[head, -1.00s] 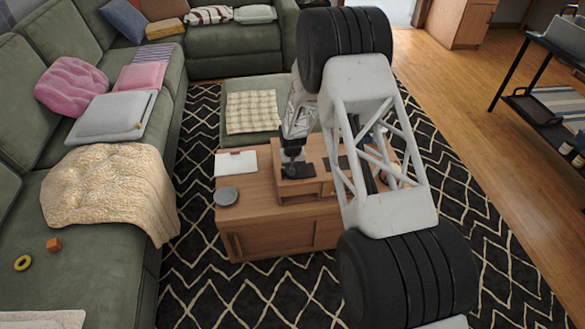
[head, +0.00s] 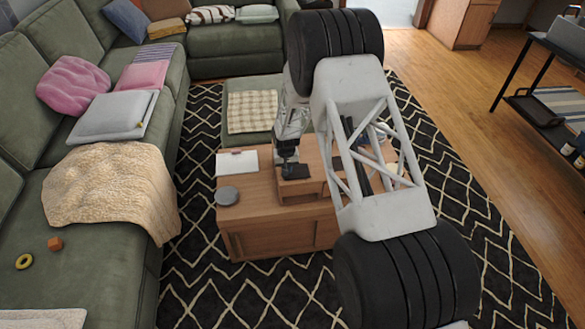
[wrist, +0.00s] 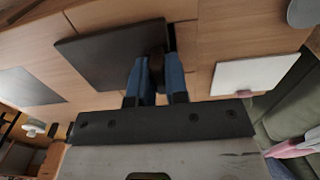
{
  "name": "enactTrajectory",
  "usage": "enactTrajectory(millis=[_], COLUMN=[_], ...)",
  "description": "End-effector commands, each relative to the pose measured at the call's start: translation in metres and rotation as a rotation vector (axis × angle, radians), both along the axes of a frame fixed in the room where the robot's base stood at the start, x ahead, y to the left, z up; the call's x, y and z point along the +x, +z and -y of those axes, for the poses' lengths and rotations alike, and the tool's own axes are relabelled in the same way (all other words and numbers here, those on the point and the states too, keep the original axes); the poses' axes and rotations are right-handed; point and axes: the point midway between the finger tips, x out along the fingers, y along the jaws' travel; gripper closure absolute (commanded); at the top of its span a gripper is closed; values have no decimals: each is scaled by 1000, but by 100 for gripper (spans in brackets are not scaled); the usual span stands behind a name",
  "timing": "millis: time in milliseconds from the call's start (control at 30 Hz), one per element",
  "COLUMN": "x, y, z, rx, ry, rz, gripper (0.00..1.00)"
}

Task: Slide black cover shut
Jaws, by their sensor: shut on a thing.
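The black cover (head: 296,172) is a flat dark panel on top of the small wooden box (head: 312,186) on the coffee table. It also shows in the wrist view (wrist: 105,52), left of the fingers. My gripper (head: 287,160) is over the cover's left end. In the wrist view my gripper's blue fingers (wrist: 155,82) are closed around a dark upright piece, apparently the cover's handle (wrist: 156,66). A narrow dark gap (wrist: 172,38) shows beside the cover's edge there. The fingertips' exact contact is partly hidden.
A white notepad-like item (head: 237,162) and a grey round object (head: 227,195) lie on the wooden coffee table (head: 280,236), left of the box. A second dark panel (wrist: 28,87) shows in the wrist view. My arm hides the table's right part.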

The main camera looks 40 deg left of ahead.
Motion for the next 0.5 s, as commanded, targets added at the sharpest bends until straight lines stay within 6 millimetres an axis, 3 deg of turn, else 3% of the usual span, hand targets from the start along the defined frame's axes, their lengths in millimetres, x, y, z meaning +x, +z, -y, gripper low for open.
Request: enactTrajectory(millis=[133,433,467,500], x=[-12,-15,-15,-15], y=[1,0,0,0], z=[-13,-15,-15,-15], rx=[0,1,1,1], ry=[1,1,1,1], rz=[0,1,1,1], gripper=[100,100,84,78])
